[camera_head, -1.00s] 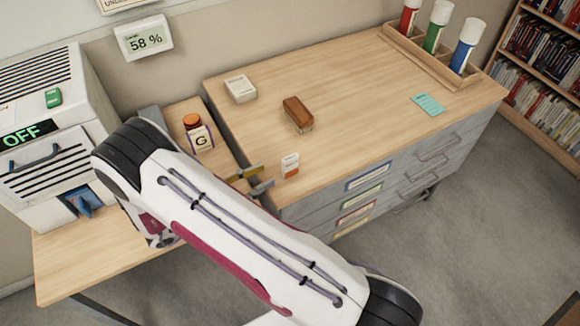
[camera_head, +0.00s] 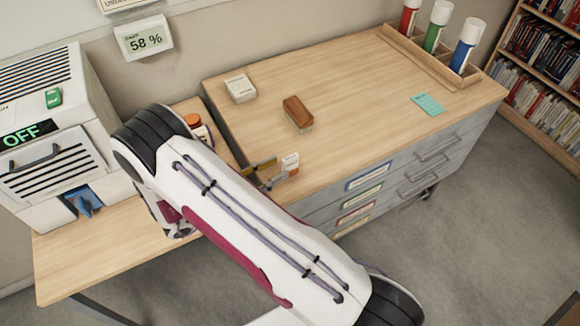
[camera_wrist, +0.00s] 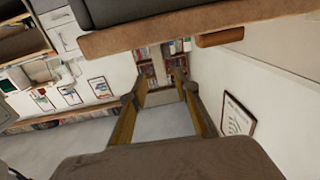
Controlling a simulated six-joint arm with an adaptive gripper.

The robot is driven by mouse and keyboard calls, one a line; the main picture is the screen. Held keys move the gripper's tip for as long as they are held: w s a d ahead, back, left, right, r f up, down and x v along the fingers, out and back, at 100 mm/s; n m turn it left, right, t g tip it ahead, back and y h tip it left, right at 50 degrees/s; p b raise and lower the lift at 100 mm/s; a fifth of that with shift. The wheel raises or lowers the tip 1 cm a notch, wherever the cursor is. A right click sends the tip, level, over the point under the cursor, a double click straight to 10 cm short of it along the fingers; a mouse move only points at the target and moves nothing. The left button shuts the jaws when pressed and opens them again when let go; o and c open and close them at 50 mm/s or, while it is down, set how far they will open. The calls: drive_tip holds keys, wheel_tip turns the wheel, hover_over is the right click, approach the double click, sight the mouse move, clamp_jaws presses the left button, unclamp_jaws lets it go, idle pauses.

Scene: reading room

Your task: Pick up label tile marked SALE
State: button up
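A small white block with an orange band (camera_head: 290,162) stands upright near the front left edge of the wooden cabinet top (camera_head: 350,100). It may be the label tile, but its lettering is too small to read. My gripper (camera_head: 269,173) is right beside it on its left, with its fingers apart. Whether a finger touches the block I cannot tell. The wrist view shows both fingers spread (camera_wrist: 160,112), with no clearly held thing between them.
A brown brush (camera_head: 298,113) and a pale box (camera_head: 240,88) lie farther back. A teal card (camera_head: 427,104) lies at the right. Coloured tubes stand in a wooden rack (camera_head: 424,62). An orange-capped bottle (camera_head: 197,127) is partly hidden by my arm.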

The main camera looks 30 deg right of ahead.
sight(283, 166)
drive_tip(key=shift+w+d+f, duration=0.1)
drive_tip(key=shift+w+d, duration=0.1)
drive_tip(key=shift+d, duration=1.35)
clamp_jaws()
